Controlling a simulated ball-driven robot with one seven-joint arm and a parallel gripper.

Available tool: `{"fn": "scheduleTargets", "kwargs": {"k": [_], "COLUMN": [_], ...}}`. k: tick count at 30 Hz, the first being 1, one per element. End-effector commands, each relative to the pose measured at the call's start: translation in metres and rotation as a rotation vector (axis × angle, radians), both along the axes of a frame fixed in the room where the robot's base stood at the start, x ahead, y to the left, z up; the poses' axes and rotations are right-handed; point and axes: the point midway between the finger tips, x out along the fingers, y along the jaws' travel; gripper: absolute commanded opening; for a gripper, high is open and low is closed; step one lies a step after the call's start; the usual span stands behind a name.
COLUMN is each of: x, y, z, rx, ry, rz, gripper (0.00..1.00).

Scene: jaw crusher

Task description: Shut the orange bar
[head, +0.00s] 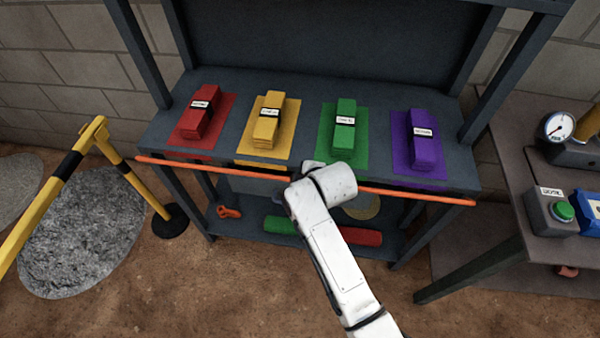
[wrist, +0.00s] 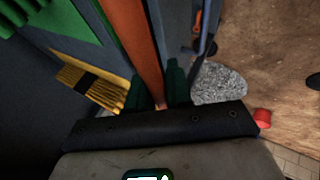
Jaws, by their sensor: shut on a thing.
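The orange bar (head: 215,168) runs across the front of the dark shelf unit, just below the edge of its top shelf, from the left post to beyond the right end. Its middle is hidden behind my white arm in the head view. In the wrist view the orange bar (wrist: 133,35) passes between the two dark fingers of my gripper (wrist: 157,86), which are shut on it. My gripper's fingers are hidden in the head view.
The shelf top (head: 225,143) holds red (head: 197,120), yellow (head: 267,118), green (head: 343,132) and purple (head: 424,148) stacks on matching mats. A yellow-black barrier (head: 50,190) stands left. A bench with a green button (head: 564,211) stands right. The front floor is open.

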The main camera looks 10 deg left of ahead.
Motion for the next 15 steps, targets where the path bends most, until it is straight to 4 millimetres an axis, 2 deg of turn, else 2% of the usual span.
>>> {"fn": "scheduleTargets", "kwargs": {"k": [1, 15], "x": [0.005, 0.015], "y": [-0.001, -0.001], "z": [0.010, 0.005], "rx": [0.001, 0.017], "ry": [0.042, 0.477], "rz": [-0.004, -0.002], "gripper": [0.00, 0.00]}}
